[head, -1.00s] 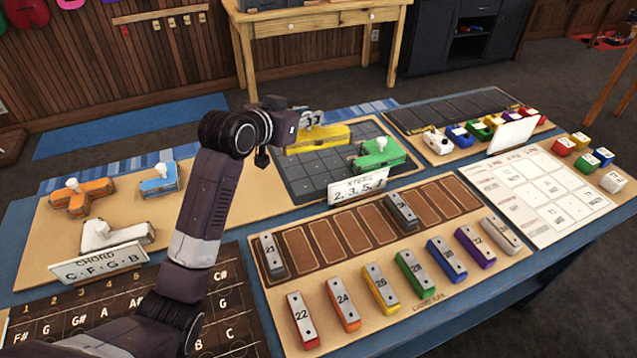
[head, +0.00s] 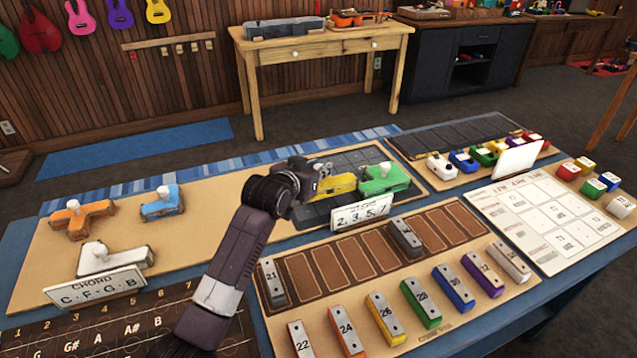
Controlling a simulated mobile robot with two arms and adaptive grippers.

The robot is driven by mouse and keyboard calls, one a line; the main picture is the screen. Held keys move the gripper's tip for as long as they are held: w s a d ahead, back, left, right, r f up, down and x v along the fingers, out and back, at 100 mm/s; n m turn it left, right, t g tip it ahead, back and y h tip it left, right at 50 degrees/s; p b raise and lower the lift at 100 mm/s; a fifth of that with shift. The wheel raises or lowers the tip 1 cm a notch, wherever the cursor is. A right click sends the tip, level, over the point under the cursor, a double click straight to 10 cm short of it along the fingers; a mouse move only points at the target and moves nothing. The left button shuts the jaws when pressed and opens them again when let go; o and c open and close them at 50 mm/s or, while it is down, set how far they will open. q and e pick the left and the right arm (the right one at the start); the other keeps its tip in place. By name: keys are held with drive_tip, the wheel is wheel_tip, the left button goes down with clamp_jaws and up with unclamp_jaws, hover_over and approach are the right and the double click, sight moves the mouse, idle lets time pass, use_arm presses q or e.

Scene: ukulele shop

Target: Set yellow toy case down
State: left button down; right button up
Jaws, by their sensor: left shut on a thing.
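The yellow toy case (head: 341,187) is over the dark gridded mat (head: 352,160), just left of the green toy case (head: 386,180). My left gripper (head: 322,176) is shut on the yellow case at its left part, and the gripper and wrist hide some of it. I cannot tell whether its underside touches the mat. The green case has a white knob and stands on the mat's right part. A white card reading 2, 3, 5, 7 (head: 362,215) stands in front of both. My right gripper is not in view.
Two orange and blue pieces, the orange (head: 80,218) and the blue (head: 162,203), and a white one (head: 115,259) stand on the left of the board. A brown slotted tray (head: 345,257) with numbered bars lies in front. The mat's back part is clear.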

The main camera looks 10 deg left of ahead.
use_arm(q)
wheel_tip(320, 180, down, 5)
drive_tip(key=shift+f, duration=0.1)
drive_tip(key=c, duration=1.7)
unclamp_jaws()
drive_tip(key=shift+c, duration=0.2)
drive_tip(key=shift+s, duration=0.1)
drive_tip(key=v, duration=1.2)
